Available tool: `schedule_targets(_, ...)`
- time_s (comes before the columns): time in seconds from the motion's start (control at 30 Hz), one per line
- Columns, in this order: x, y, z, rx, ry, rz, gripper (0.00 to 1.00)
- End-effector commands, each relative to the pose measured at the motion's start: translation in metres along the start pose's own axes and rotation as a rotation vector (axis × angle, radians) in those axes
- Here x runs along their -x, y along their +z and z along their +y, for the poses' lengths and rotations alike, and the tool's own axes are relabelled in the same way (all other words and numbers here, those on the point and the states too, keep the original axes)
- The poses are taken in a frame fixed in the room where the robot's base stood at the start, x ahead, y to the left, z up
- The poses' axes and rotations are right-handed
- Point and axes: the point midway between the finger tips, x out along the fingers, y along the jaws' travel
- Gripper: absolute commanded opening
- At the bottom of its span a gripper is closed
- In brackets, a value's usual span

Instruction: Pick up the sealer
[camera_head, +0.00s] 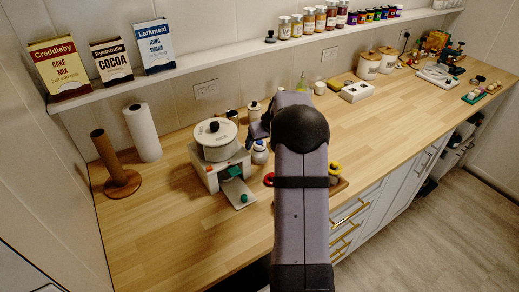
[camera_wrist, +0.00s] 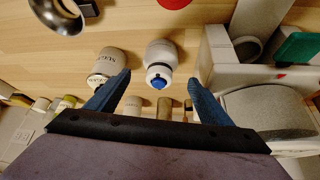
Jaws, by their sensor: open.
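No label marks anything as the sealer, so I cannot tell for sure which object it is. A small white container with a blue cap (camera_wrist: 160,56) stands between and beyond my fingers in the wrist view. It shows just left of my arm in the head view (camera_head: 260,153). My gripper (camera_wrist: 160,77) is open, with its two blue fingers apart and nothing held. In the head view my arm hides most of the gripper. A white appliance with a green knob (camera_head: 243,196) stands left of my arm, and its green part (camera_wrist: 297,48) shows in the wrist view.
A lidded pot (camera_head: 216,139) sits on the white appliance. A cream lidded jar (camera_wrist: 110,64) stands close beside the blue-capped container. A paper towel roll (camera_head: 143,132) and a brown post (camera_head: 113,163) stand left. The front left wooden counter (camera_head: 165,235) is clear.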

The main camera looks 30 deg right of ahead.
Motion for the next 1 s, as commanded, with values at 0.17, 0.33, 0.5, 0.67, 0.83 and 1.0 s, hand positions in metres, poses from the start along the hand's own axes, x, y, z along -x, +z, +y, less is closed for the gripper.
schedule_targets(0.17, -0.012, 0.0, 0.0, 0.001, 0.0, -0.002, 0.74)
schedule_targets(0.33, -0.016, 0.0, 0.0, 0.001, 0.001, -0.001, 0.74)
schedule_targets(0.5, -0.021, 0.0, 0.0, 0.002, 0.0, -0.002, 0.74)
schedule_targets(0.67, -0.035, 0.0, 0.0, 0.001, 0.0, -0.004, 0.74)
schedule_targets(0.83, -0.053, 0.0, 0.0, 0.002, 0.0, -0.002, 0.74)
schedule_targets(1.0, -0.065, 0.0, 0.001, 0.002, 0.001, -0.001, 0.74)
